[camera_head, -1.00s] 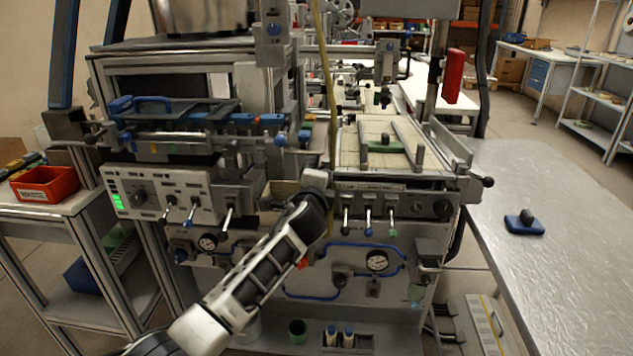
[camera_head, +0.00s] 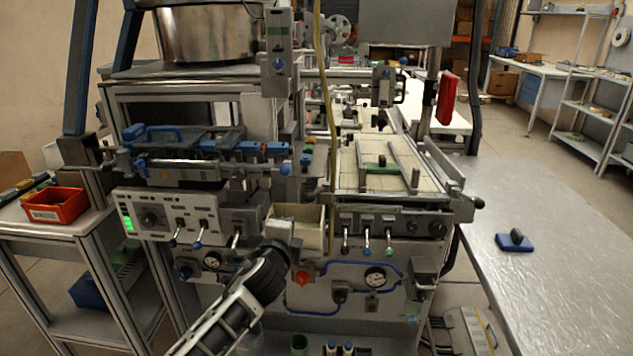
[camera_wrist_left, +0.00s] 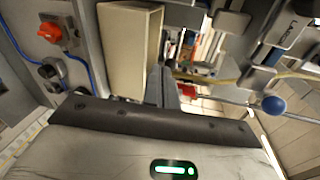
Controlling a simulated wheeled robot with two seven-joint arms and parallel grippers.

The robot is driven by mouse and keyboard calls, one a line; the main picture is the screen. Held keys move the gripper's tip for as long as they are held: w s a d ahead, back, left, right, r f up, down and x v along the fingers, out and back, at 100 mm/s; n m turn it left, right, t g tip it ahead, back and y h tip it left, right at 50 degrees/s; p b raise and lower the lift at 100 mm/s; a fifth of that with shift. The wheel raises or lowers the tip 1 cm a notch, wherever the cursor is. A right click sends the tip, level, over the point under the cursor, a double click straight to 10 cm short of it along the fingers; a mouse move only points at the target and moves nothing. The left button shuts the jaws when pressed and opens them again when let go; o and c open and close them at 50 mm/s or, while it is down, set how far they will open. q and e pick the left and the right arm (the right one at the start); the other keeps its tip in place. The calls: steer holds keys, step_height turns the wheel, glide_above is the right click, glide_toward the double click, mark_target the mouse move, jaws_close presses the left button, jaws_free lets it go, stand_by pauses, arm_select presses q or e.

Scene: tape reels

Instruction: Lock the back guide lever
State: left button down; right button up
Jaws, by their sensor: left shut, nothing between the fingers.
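A ball-ended lever with a blue knob (camera_head: 285,169) sticks out at the front right end of the blue-clamped guide assembly (camera_head: 215,150). I cannot tell whether it is the back guide lever or whether it is locked. In the left wrist view a blue ball knob (camera_wrist_left: 273,105) sits at the end of a thin metal rod, to the right of the fingers. My left gripper (camera_head: 283,229) is in front of the machine, below that knob and beside the small beige box. In the wrist view its dark fingers (camera_wrist_left: 160,86) are together and empty. My right gripper is not in view.
The open beige box (camera_head: 312,240) is close to my left gripper. Short levers (camera_head: 367,240) hang from the front panel. A green-handled piece (camera_head: 381,163) lies on the feed table. A red bin (camera_head: 56,207) stands left. The right table (camera_head: 570,290) is mostly clear, with a blue tool (camera_head: 514,243).

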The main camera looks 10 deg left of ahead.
arm_select(q)
steer(key=s+d+f+n+g+h, duration=0.3)
steer(key=s+f+n, duration=0.5)
steer(key=s+f, duration=0.9)
steer(key=s+a+f+n+g, duration=0.1)
steer(key=s+f+n, duration=0.3)
steer(key=s, duration=1.3)
steer(key=n+g, duration=0.1)
steer(key=n, duration=0.3)
steer(key=shift+s+a+g, duration=0.15)
steer(key=shift+s+g, duration=0.1)
steer(key=shift+g, duration=0.15)
